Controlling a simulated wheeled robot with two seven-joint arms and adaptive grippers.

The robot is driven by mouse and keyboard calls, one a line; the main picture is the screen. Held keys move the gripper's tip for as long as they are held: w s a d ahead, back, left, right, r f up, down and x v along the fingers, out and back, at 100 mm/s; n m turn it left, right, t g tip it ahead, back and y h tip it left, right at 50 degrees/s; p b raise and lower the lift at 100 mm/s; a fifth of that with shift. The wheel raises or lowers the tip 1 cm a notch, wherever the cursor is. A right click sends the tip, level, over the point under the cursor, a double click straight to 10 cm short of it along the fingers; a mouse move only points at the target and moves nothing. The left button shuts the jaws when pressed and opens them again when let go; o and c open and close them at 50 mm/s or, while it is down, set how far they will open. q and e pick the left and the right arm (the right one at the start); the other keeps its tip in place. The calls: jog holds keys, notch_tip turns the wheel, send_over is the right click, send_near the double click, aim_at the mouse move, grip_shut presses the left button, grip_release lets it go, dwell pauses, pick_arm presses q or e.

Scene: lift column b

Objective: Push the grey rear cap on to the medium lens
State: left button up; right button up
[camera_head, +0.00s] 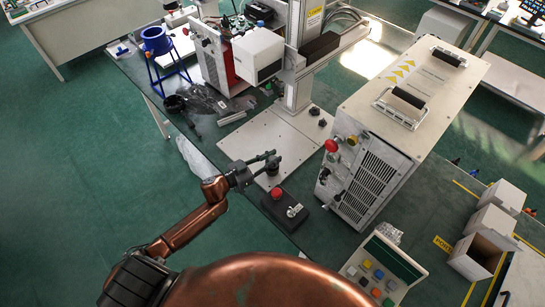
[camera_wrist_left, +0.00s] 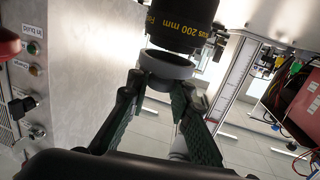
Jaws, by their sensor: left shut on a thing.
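My left gripper (camera_head: 270,160) reaches in over the pale base plate in the head view. In the left wrist view my left gripper (camera_wrist_left: 163,90) is shut on the grey rear cap (camera_wrist_left: 168,66), a short ring held at the fingertips. A black lens (camera_wrist_left: 182,22) with yellow lettering that includes "200 mm" is right beyond the cap, roughly in line with it. I cannot tell whether cap and lens touch. In the head view a small dark cylinder (camera_head: 273,169), likely the lens, is by the fingertips; the cap is too small to make out there. My right gripper is not in view.
A black box with a red button (camera_head: 278,193) sits just in front of the base plate (camera_head: 243,143). A tall white cabinet with handles (camera_head: 400,110) stands to the right. The lift column (camera_head: 298,60) rises behind. A blue stand (camera_head: 157,42) is at the far left.

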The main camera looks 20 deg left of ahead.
pick_arm(q)
jog(key=shift+p, duration=0.3)
dwell(0.4)
jog(key=shift+f+b, duration=0.45)
jog(key=shift+f, duration=0.3)
dwell(1.0)
jog(key=o, duration=1)
jog(key=shift+s, duration=0.1)
jog(key=v, duration=1.2)
jog(key=shift+f, duration=0.1)
